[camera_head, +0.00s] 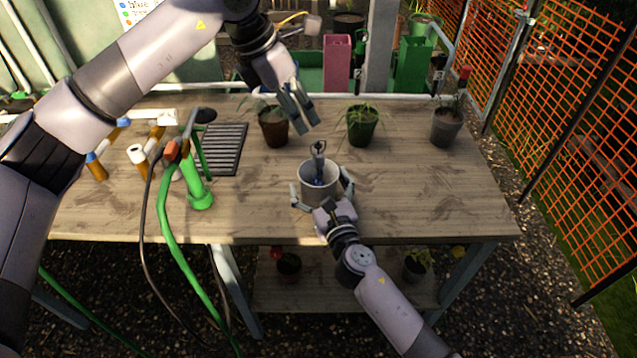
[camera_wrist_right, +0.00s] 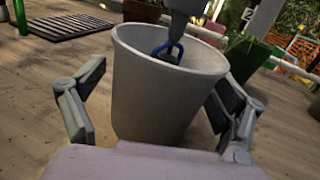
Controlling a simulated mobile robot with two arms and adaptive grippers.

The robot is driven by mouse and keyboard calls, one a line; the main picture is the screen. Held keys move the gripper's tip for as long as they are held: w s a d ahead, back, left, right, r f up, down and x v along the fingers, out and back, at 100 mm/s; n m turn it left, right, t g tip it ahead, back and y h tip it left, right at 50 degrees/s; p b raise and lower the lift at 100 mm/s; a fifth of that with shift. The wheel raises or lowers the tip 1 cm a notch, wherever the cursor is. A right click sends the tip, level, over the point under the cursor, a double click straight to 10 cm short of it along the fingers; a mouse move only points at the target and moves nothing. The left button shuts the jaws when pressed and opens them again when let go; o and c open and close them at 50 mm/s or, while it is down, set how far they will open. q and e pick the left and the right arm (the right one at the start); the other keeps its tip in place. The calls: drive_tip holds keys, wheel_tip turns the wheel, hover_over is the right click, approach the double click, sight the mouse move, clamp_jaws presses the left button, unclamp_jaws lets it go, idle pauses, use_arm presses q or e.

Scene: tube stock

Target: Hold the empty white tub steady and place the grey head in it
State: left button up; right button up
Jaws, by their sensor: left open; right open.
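The white tub (camera_head: 312,192) stands upright on the wooden bench near its front edge. The grey head (camera_head: 319,152) is in the tub, its upper part sticking out above the rim, with a blue part lower down; the grey head (camera_wrist_right: 188,6) and blue loop also show in the right wrist view. My right gripper (camera_head: 321,190) is open, one finger on each side of the tub (camera_wrist_right: 160,105), with a visible gap at the left finger in the wrist view. My left gripper (camera_head: 308,124) is open and empty, above and behind the tub, apart from the head.
Potted plants stand behind: a brown pot (camera_head: 274,133), a green pot (camera_head: 361,132) and a grey pot (camera_head: 446,128). A green tap stand (camera_head: 200,195) with hose, a dark grate (camera_head: 224,150) and orange-and-white fittings are at left. The bench's right side is clear.

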drive_tip(key=v, duration=1.2)
drive_tip(key=shift+d, duration=0.1)
